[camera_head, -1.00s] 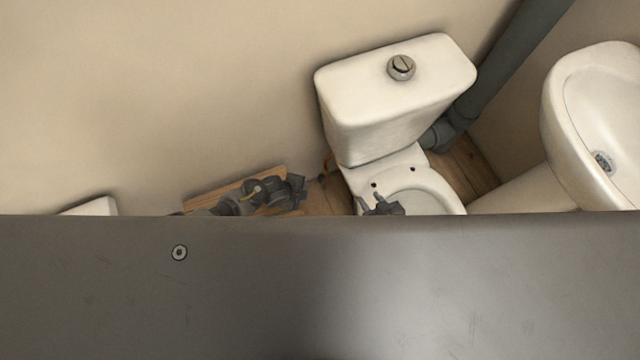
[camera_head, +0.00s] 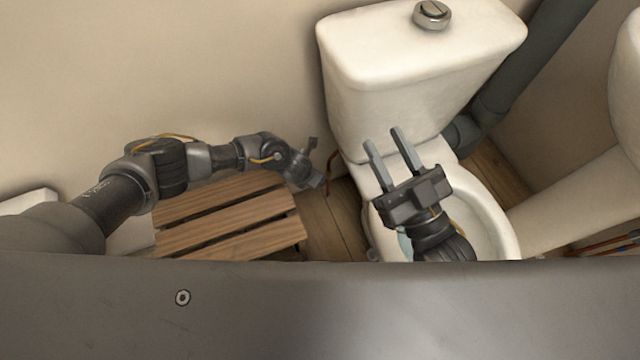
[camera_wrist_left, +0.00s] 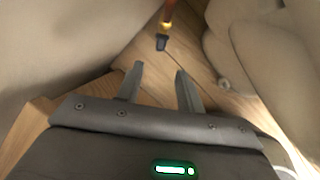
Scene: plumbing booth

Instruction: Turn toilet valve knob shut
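The dark valve knob (camera_wrist_left: 161,42) is at the top centre of the left wrist view, below a brass fitting (camera_wrist_left: 165,25) on a red-orange pipe (camera_wrist_left: 168,8). My left gripper (camera_wrist_left: 161,82) is open and empty, its fingers pointing towards the knob with a gap in between. In the head view my left gripper (camera_head: 316,163) is beside a thin reddish pipe (camera_head: 331,172) left of the toilet; the knob cannot be made out there. My right gripper (camera_head: 383,137) is open and empty, above the toilet (camera_head: 487,205) in front of its tank (camera_head: 400,85).
A slatted wooden stand (camera_head: 225,215) is under my left arm. A grey drain pipe (camera_head: 520,75) runs behind the toilet, and a sink (camera_head: 628,90) is at the right. The wall and toilet base closely flank the valve.

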